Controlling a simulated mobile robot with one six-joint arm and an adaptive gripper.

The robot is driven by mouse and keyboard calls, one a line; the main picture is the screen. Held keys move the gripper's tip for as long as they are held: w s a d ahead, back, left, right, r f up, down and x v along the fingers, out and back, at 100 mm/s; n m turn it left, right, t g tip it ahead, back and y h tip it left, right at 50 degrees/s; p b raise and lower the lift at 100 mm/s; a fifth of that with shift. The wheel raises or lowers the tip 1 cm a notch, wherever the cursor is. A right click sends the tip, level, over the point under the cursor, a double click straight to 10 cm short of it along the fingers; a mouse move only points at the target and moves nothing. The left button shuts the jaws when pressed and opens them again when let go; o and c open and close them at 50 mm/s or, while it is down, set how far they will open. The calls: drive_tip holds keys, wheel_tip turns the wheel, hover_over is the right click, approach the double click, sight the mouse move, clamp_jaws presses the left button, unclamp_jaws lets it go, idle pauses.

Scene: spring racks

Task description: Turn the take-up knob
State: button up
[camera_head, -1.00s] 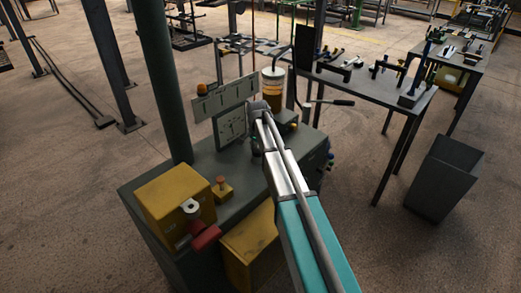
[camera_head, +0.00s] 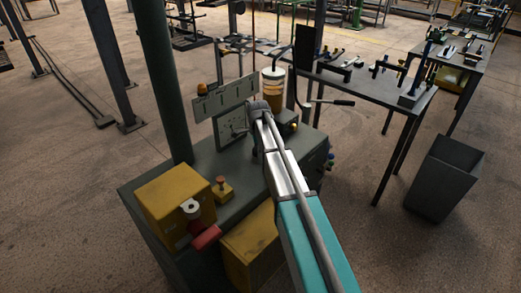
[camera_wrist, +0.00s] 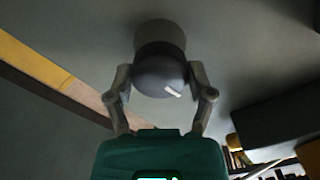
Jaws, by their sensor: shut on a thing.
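The take-up knob (camera_wrist: 160,76) is a dark round knob with a white pointer line, on a lighter grey cylinder standing out from a grey surface. In the wrist view it sits between the two fingers of my gripper (camera_wrist: 159,84), which is shut on it, one finger on each side. The white line slants down to the right. In the head view my arm reaches over the grey bench (camera_head: 196,168), and my wrist covers the knob and fingertips there.
On the bench stand a dial panel (camera_head: 229,127), a yellow box (camera_head: 168,198) with a red handle (camera_head: 206,238), and an amber jar (camera_head: 273,88). A green column (camera_head: 160,85) rises at the bench's left. A side table (camera_head: 360,85) and a grey bin (camera_head: 444,178) stand to the right.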

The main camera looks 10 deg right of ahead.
drive_tip(key=shift+w, duration=0.2)
drive_tip(key=o, duration=1)
drive_tip(key=shift+o, duration=0.5)
drive_tip(key=shift+s, duration=0.1)
drive_tip(key=shift+r, duration=0.1)
